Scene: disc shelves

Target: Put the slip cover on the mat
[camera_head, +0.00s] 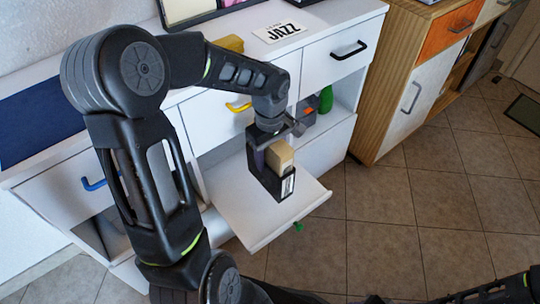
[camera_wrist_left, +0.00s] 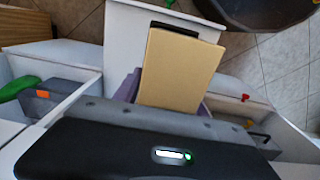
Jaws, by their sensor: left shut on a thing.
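My left gripper (camera_head: 268,142) is shut on the slip cover (camera_head: 279,156), a tan slab with a black case part below it bearing a white label. I cannot tell whether the tan and black parts are one piece. It hangs in front of the white cabinet, over an open white flap (camera_head: 238,208). In the left wrist view the tan face of the slip cover (camera_wrist_left: 178,70) stands out from the jaws, with a dark edge behind it. A dark blue mat (camera_head: 38,122) lies on the cabinet top at the far left. My right gripper is not visible.
The cabinet top also holds a JAZZ card (camera_head: 280,32) and a yellow block (camera_head: 230,43). The open compartment holds a green object (camera_head: 326,99). A wooden cabinet (camera_head: 385,75) stands at the right. The tiled floor (camera_head: 400,215) is mostly clear.

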